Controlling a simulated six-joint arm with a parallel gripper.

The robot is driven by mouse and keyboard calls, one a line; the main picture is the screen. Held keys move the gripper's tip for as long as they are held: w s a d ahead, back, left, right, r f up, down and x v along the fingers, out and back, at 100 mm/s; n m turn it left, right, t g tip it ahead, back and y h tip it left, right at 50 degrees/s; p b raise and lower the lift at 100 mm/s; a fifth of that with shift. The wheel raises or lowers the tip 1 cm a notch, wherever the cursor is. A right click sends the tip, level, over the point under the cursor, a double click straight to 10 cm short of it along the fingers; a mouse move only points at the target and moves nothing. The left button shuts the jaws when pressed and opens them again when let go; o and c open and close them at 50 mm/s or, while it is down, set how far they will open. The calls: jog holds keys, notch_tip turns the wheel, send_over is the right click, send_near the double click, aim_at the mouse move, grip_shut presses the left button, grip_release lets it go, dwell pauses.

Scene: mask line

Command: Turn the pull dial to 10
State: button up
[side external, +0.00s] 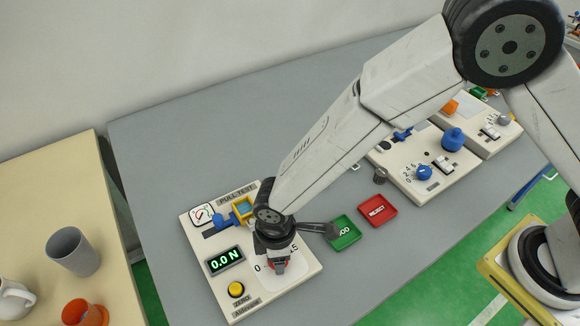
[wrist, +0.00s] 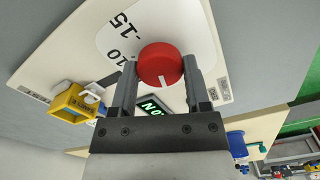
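The pull dial (wrist: 160,62) is a round red knob on a white scale plate (wrist: 180,22) of the pull test panel (side external: 307,262). In the wrist view its white mark points down the picture, away from the printed 10 (wrist: 113,56) and 15 (wrist: 120,21). My gripper (wrist: 160,68) has one finger along each side of the knob, both seemingly touching it, so it looks shut on the dial. In the side view my gripper (side external: 278,262) hides most of the knob and part of the scale.
The panel has a green display (side external: 226,261) reading 0.0 N, a yellow button (side external: 236,289) and a blue-yellow clamp (side external: 243,209). Green (side external: 345,232) and red (side external: 377,210) trays lie right of the panel. Another panel (side external: 415,160) stands farther right.

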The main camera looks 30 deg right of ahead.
jog(key=c, duration=0.6)
jog(key=shift+m, duration=0.3)
jog(key=m, duration=1.9)
